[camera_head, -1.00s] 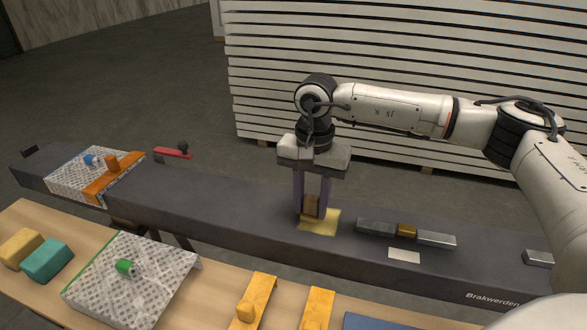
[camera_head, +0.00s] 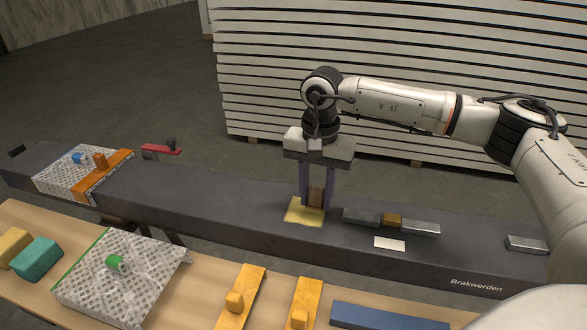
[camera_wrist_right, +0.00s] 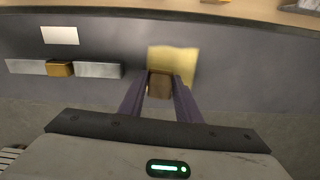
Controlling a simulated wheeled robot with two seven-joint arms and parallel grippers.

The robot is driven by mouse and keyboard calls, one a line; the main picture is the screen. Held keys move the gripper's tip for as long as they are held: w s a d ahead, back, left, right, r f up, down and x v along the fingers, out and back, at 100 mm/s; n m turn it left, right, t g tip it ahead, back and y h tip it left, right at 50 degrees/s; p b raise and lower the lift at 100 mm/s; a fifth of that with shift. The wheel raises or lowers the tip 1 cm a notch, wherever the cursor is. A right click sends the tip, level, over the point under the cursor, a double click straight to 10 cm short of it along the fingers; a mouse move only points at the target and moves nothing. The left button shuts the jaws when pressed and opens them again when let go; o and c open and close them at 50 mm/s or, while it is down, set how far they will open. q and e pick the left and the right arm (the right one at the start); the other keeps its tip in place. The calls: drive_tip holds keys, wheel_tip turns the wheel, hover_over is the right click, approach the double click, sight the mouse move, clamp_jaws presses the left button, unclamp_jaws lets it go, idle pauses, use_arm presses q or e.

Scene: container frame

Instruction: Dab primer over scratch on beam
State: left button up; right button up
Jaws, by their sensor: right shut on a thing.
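The dark grey beam (camera_head: 240,217) runs across the picture. A pale yellow patch (camera_head: 297,211) lies on its top; it also shows in the right wrist view (camera_wrist_right: 178,55). My right gripper (camera_head: 317,205) points down over the patch's right part. It is shut on a small brown block (camera_head: 315,197), which also shows between the fingers in the right wrist view (camera_wrist_right: 160,84). The block is at or just above the patch; I cannot tell if they touch. No scratch can be made out. My left gripper is not in view.
A metal bar with a brass middle (camera_head: 391,220) and a white card (camera_head: 389,244) lie on the beam close to the right. A red-handled clamp (camera_head: 160,150) stands behind the beam. A wooden bench (camera_head: 203,270) in front carries sponges, a patterned sheet and yellow tools.

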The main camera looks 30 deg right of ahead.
drive_tip(key=shift+s+d, duration=0.8)
drive_tip(key=shift+s, duration=0.05)
wheel_tip(320, 180, up, 3)
drive_tip(key=shift+f+p, duration=0.15)
drive_tip(key=shift+p, duration=0.65)
drive_tip(key=shift+r+p, duration=0.55)
drive_tip(key=shift+r, duration=0.2)
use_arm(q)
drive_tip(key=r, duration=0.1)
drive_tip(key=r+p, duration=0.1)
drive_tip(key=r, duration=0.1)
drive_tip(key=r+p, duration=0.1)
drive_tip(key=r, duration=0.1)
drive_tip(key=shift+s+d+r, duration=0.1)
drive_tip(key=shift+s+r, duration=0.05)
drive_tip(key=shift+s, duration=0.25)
use_arm(e)
wheel_tip(320, 180, up, 4)
drive_tip(key=shift+f, duration=0.1)
